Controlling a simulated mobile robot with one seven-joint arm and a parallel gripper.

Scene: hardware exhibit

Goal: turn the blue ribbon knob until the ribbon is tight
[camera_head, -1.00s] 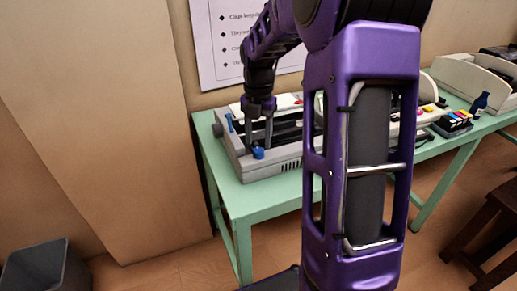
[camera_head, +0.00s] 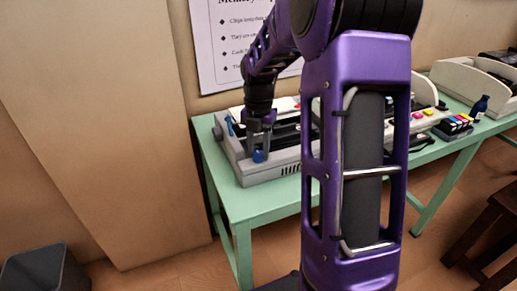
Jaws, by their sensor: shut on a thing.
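The blue knob (camera_head: 259,156) sits near the front left of a grey printer-like machine (camera_head: 270,174) on the green table. My gripper (camera_head: 259,149) points down from above with its fingers at the knob. It is shut on the knob, whose lower part shows below the fingertips. The ribbon cannot be made out, so its tightness cannot be told. My purple arm hides the machine's right part.
A blue lever-like part (camera_head: 229,125) and a grey side knob (camera_head: 217,133) are at the machine's left. A stool (camera_head: 490,215) is at lower right.

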